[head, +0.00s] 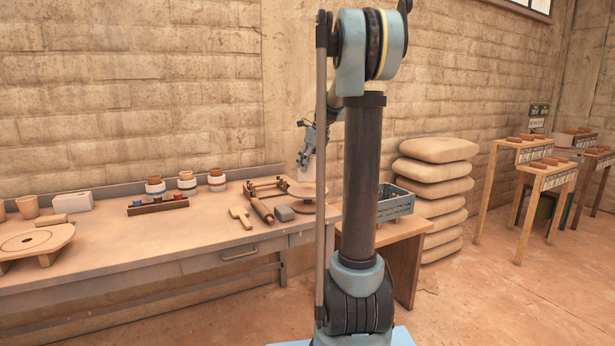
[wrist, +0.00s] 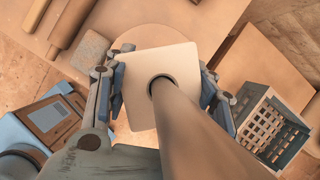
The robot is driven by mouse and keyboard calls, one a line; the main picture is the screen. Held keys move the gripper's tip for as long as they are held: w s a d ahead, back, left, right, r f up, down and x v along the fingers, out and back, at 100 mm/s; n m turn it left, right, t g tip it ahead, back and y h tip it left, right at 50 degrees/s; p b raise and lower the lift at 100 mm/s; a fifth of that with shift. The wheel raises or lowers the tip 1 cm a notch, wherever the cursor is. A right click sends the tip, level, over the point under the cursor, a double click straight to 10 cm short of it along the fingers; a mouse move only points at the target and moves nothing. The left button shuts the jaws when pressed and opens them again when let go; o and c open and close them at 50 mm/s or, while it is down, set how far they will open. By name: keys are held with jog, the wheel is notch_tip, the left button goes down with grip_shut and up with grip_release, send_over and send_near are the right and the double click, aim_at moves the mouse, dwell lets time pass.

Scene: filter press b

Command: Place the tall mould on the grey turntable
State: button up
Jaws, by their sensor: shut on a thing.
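My gripper (head: 308,140) is shut on the tall mould (head: 306,168), a pale block held upright above the right end of the bench. In the wrist view its square top (wrist: 178,62) has a round dark-rimmed hole, with my fingers (wrist: 160,90) on either side. A brown tapered cylinder (wrist: 215,140) runs from the lower right to the hole. A round turntable disc (head: 298,190) lies below the mould, partly hidden by it and my arm. The disc looks tan, and its edge shows in the wrist view (wrist: 143,36). I cannot tell if the mould touches it.
A rolling pin (head: 262,210), a wooden T-shaped tool (head: 240,216) and a grey block (head: 285,214) lie near the disc. A blue-grey crate (head: 396,204) stands on a lower table to the right. Banded jars (head: 187,183) and a round board (head: 42,240) are further left.

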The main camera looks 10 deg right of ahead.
aim_at(308, 172)
jog(key=shift+f, duration=2.1)
jog(key=o, duration=1.3)
